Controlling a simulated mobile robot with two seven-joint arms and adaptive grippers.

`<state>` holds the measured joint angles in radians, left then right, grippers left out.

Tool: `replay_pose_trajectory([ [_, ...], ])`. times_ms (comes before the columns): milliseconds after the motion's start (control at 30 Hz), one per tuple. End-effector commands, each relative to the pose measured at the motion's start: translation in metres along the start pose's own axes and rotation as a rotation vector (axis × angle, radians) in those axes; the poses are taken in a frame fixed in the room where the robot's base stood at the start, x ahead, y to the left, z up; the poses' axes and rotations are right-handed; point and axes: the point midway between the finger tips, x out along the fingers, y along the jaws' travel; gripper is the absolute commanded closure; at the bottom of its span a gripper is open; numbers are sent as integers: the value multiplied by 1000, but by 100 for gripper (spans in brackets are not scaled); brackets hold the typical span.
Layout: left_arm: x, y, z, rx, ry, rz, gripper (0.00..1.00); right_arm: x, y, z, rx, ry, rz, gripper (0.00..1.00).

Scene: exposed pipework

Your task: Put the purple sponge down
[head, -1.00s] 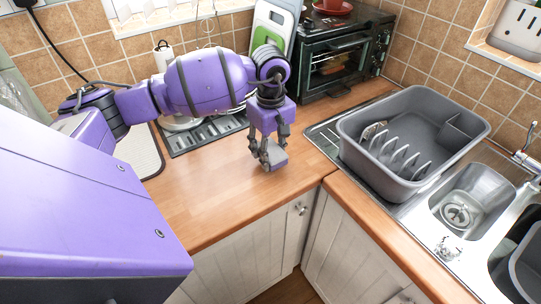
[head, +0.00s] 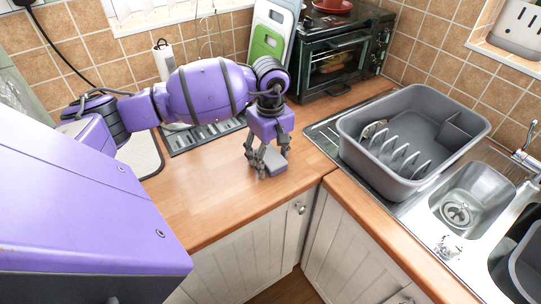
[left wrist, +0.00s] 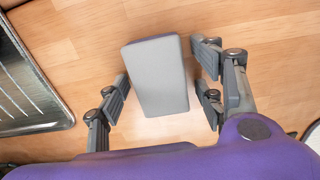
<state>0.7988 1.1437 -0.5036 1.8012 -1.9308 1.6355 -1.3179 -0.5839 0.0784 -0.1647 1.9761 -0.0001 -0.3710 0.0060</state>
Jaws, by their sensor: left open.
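The purple sponge (head: 277,162) is a small block with a grey face and purple edges. It rests on the wooden worktop near the corner. In the left wrist view the sponge (left wrist: 157,76) shows its grey face, with a thin purple edge at the top. My left gripper (head: 268,160) points down over it. In the left wrist view the left gripper's fingers (left wrist: 166,90) are open on both sides of the sponge, with a gap on each side. My right gripper is not in view.
A grey dish rack (head: 420,140) stands by the steel sink (head: 470,205) on the right. A toaster oven (head: 340,60) and a green-and-white chopping board (head: 268,42) stand behind. A metal rack (head: 205,138) lies behind my left arm. The worktop (head: 205,200) left of the sponge is clear.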

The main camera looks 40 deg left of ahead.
Motion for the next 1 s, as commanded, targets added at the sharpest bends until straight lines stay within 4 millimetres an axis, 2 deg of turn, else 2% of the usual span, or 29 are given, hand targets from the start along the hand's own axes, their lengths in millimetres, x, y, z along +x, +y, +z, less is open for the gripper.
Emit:
replay_pose_trajectory([
  [100, -8, 1, 0, 0, 2, 3, 38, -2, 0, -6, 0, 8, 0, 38],
  [167, -14, 1, -1, 0, 3, 3, 38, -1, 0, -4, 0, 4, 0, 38],
  [633, -105, 1, -1, 0, 1, 1, 38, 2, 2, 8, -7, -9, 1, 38],
  [800, -121, 0, 0, -1, 0, 0, 38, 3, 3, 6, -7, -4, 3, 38],
  [1000, -124, 0, 0, -1, 0, -1, 38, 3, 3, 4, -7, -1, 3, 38],
])
